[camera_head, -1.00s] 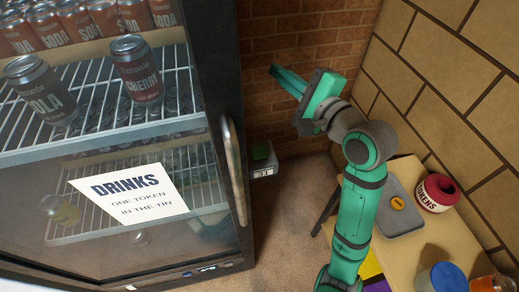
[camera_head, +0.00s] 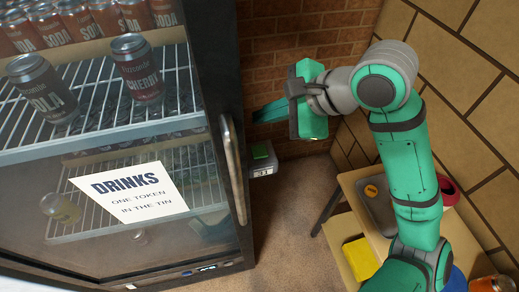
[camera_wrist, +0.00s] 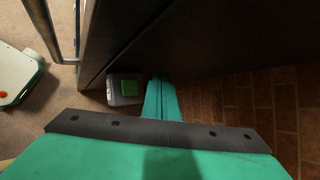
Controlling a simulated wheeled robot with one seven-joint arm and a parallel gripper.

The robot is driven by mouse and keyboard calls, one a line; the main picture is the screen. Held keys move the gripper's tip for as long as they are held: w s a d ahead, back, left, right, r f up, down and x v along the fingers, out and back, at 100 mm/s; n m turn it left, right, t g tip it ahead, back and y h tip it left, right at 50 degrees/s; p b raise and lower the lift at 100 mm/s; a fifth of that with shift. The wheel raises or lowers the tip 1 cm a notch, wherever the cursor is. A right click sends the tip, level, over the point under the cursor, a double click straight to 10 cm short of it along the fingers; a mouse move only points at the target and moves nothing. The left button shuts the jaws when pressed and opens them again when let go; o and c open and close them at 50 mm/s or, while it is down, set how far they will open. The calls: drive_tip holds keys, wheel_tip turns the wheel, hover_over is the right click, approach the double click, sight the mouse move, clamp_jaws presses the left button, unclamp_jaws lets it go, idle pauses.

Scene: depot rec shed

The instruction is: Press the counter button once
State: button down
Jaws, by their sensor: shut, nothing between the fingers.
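The counter is a small grey box (camera_head: 264,170) with a green button (camera_head: 261,151) on top and a number display on its front, reading about 31. It sits low beside the drinks fridge, near the brick wall. In the wrist view the counter box (camera_wrist: 113,91) and its green button (camera_wrist: 131,91) lie just left of my fingers. My gripper (camera_head: 256,115) is shut and empty, above the counter in the head view, with its fingers pointing left toward the fridge side. It also shows in the wrist view (camera_wrist: 160,82). No contact with the button shows.
The glass-door fridge (camera_head: 221,68) with a long handle (camera_head: 233,168) stands close on the left. A wooden table (camera_head: 345,225) with a grey case, a yellow item (camera_head: 360,258) and a red container (camera_head: 448,188) is at right. Bare carpet lies between.

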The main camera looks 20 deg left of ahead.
sight(264, 153)
drive_tip(key=shift+f, duration=0.1)
drive_tip(key=shift+f, duration=4.3)
drive_tip(key=shift+f, duration=0.15)
drive_tip(key=shift+f, duration=0.3)
drive_tip(key=shift+f, duration=0.35)
drive_tip(key=shift+r, duration=0.8)
drive_tip(key=shift+r, duration=2.5)
